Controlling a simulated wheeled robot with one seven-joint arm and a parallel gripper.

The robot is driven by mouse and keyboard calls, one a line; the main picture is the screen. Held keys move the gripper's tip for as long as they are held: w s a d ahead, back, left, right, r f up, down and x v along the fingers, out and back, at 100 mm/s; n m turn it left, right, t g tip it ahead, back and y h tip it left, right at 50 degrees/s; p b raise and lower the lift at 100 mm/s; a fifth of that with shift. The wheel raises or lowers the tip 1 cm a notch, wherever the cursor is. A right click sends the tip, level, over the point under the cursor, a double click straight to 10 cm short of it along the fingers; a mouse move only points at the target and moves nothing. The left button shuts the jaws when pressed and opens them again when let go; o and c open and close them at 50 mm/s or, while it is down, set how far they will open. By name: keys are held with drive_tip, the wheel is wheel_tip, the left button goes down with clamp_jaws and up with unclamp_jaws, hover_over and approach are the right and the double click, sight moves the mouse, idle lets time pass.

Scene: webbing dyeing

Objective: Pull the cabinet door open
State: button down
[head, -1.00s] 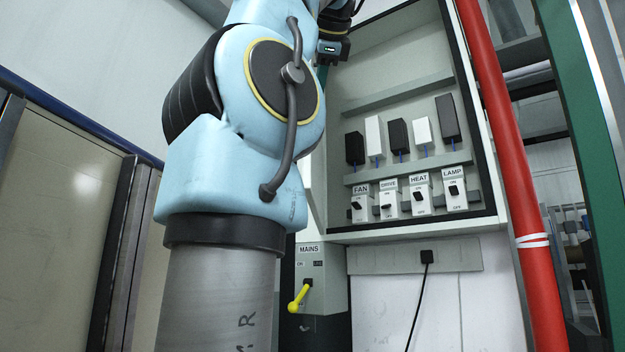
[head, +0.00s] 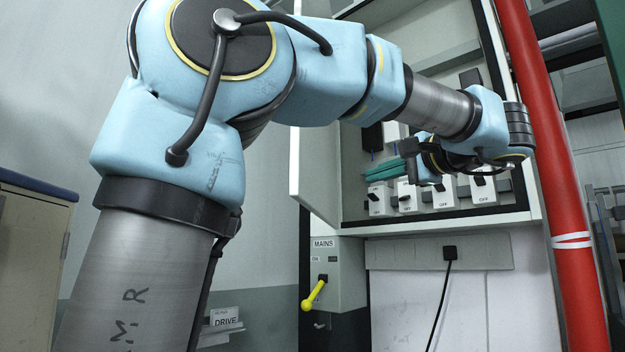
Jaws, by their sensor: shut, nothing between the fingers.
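The grey wall cabinet (head: 455,227) stands open-fronted at the centre right, its inside and lower switches in view. Its pale door (head: 310,178) is swung outward at the left side of the cabinet; its upper part is hidden behind my arm. No handle shows on the visible part. My gripper (head: 372,174) is in front of the cabinet opening, its teal fingers together and pointing left toward the door. Nothing shows between them, and a gap shows between the fingertips and the door.
A red vertical pipe (head: 545,150) runs close to the right of the cabinet and my wrist. Below are the MAINS box with its yellow lever (head: 314,295) and a black plug with cable (head: 450,253). A DRIVE label box (head: 224,318) is low left.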

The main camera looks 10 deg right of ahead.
drive_tip(key=p, duration=0.5)
approach(315, 190)
drive_tip(key=w+d, duration=0.1)
drive_tip(key=w, duration=0.3)
drive_tip(key=shift+w+a+p, duration=0.3)
drive_tip(key=shift+a, duration=0.6)
drive_tip(key=shift+w+a+p, duration=0.3)
drive_tip(key=shift+a, duration=0.6)
drive_tip(key=shift+w, duration=0.1)
